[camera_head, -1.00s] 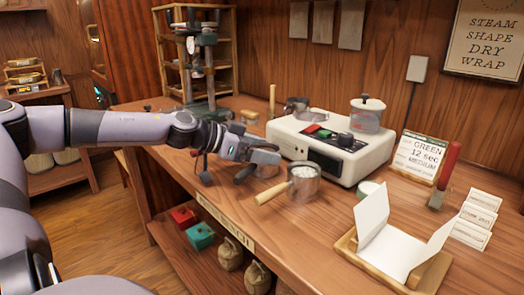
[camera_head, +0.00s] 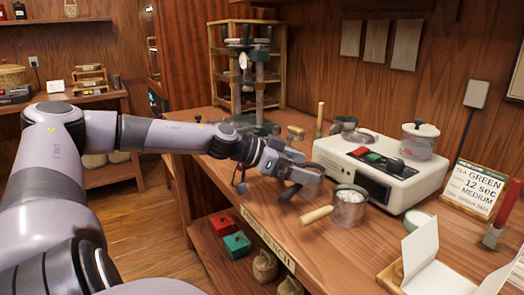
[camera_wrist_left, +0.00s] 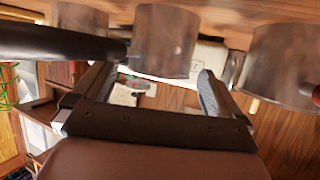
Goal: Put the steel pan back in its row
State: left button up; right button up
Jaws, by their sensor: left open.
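My left gripper (camera_head: 303,183) is open over the front of the bench, left of a steel pan (camera_head: 351,208) with a pale wooden handle and light contents. In the left wrist view, a steel pan (camera_wrist_left: 166,42) shows beyond the open fingers (camera_wrist_left: 160,88), between them in the picture and not gripped. A dark handle (camera_wrist_left: 60,44) reaches toward it from the left. Another steel vessel (camera_wrist_left: 290,65) is at the right edge, and part of one (camera_wrist_left: 80,17) is at upper left. In the head view my gripper hides part of this area. My right gripper is out of view.
A white machine (camera_head: 380,165) with buttons stands behind the pan, with a lidded clear jar (camera_head: 418,142) on it. A green press (camera_head: 245,90) is at the back left. A card (camera_head: 473,190) and white paper (camera_head: 420,250) are at the right. The wooden bench (camera_head: 305,240) has bare room in front.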

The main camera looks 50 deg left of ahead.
pick_arm(q)
jog(key=shift+s+a+r+p, duration=0.2)
jog(key=shift+s+r+p, duration=0.15)
jog(key=shift+s+p, duration=0.1)
jog(key=shift+s+a+b, duration=0.15)
jog(key=shift+s+b, duration=0.15)
jog(key=shift+b, duration=0.05)
jog(key=b+v, duration=0.1)
jog(key=v, duration=0.7)
jog(key=shift+s+a, duration=0.15)
